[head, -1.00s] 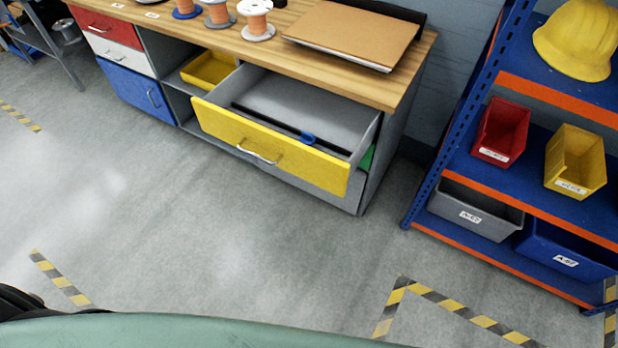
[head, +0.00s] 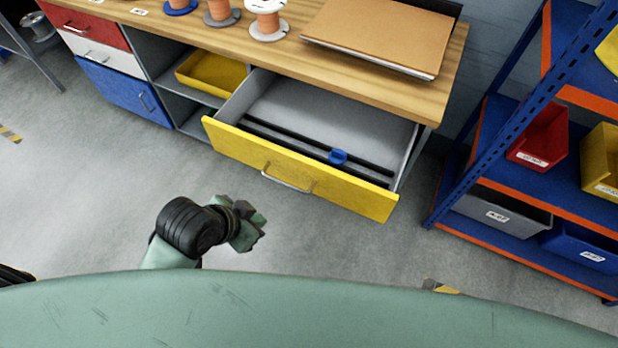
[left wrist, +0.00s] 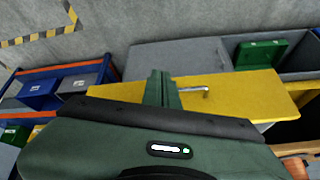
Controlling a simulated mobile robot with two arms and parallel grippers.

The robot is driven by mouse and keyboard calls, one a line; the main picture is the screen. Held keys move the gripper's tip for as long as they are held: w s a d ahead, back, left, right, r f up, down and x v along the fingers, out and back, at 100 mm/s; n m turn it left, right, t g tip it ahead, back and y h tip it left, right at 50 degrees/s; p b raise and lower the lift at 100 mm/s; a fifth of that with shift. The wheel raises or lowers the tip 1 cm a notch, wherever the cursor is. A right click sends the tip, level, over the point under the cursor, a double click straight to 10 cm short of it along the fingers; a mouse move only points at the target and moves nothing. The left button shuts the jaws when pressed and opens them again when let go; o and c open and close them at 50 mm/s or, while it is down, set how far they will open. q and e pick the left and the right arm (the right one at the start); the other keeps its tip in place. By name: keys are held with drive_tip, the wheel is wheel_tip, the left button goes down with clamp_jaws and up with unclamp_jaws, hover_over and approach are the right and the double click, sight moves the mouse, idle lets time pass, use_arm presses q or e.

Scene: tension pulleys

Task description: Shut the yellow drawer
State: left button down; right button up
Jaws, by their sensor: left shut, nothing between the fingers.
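The yellow drawer (head: 300,171) is pulled open from the wooden-topped cabinet, with a metal handle (head: 287,181) on its front. Inside it lie dark rails and a small blue piece (head: 338,156). My left gripper (head: 254,231) is in front of and below the drawer front in the head view, apart from it. In the left wrist view its shut fingers (left wrist: 160,88) point toward the yellow front (left wrist: 230,92) beside the handle (left wrist: 193,90). The fingers hold nothing. My right gripper is not in view.
Wire spools (head: 266,18) and a brown board (head: 380,35) lie on the worktop (head: 300,62). A yellow tray (head: 212,77) sits in an open shelf. A blue and orange rack (head: 500,150) with bins stands at the right. The grey floor (head: 90,190) before the cabinet is clear.

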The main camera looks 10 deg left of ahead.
use_arm(q)
drive_tip(key=w+d+r+m+h, duration=0.3)
drive_tip(key=w+d+m, duration=0.1)
drive_tip(key=m, duration=0.3)
drive_tip(key=m+g, duration=0.1)
drive_tip(key=m, duration=0.5)
approach(307, 191)
drive_tip(key=shift+h, duration=0.4)
drive_tip(key=x, duration=0.3)
drive_tip(key=d+x, duration=0.1)
drive_tip(key=x, duration=0.1)
drive_tip(key=shift+s+d, duration=0.1)
drive_tip(key=shift+s, duration=0.2)
drive_tip(key=shift+w+d, duration=0.2)
drive_tip(key=shift+w, duration=0.35)
drive_tip(key=shift+w+d, duration=0.15)
drive_tip(key=shift+w, duration=0.4)
drive_tip(key=shift+w+d+p, duration=0.2)
drive_tip(key=shift+w+p, duration=0.1)
drive_tip(key=shift+w, duration=0.3)
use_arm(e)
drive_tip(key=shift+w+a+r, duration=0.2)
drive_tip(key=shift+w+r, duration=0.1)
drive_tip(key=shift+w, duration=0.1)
